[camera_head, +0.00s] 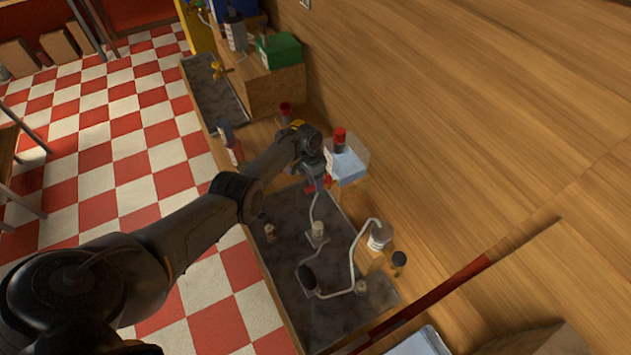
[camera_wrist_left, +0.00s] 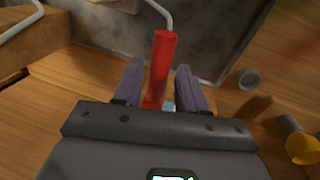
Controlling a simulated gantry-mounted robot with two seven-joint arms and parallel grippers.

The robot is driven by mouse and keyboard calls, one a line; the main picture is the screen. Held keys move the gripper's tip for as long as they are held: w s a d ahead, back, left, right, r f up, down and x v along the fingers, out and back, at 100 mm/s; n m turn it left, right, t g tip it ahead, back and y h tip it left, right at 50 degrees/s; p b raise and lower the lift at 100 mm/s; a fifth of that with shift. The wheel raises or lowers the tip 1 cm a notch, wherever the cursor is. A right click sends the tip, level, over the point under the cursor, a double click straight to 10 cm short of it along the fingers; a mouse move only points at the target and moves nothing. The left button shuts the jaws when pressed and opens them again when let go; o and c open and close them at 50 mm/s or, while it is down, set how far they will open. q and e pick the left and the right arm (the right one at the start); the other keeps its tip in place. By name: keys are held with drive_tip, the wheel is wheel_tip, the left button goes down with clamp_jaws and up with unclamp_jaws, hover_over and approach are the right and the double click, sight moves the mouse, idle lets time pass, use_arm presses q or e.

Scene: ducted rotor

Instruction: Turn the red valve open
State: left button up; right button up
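The red valve (camera_head: 322,184) shows in the head view as a small red bar beside the dark counter panel, partly hidden by my left gripper. In the left wrist view its red handle (camera_wrist_left: 162,60) is a long bar pointing away from the gripper. My left gripper (camera_head: 316,176) is over the valve. In the left wrist view the two fingers of my left gripper (camera_wrist_left: 158,72) stand apart on either side of the handle, with gaps visible. I cannot tell whether either finger touches it. My right gripper is not in view.
Bent metal pipes (camera_head: 352,262) rise from the dark panel (camera_head: 285,232). A clear box with light blue contents (camera_head: 348,166) and a red-capped container (camera_head: 339,138) stand close to the gripper. A spray bottle (camera_head: 231,146) is on the counter's left. A wooden wall rises at the right.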

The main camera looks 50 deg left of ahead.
use_arm(q)
drive_tip(key=shift+o, duration=0.4)
drive_tip(key=shift+r, duration=0.1)
drive_tip(key=shift+r, duration=0.2)
wheel_tip(320, 180, up, 10)
drive_tip(key=a+p, duration=0.2)
drive_tip(key=p, duration=0.1)
drive_tip(key=shift+w, duration=0.15)
drive_tip(key=shift+p, duration=0.3)
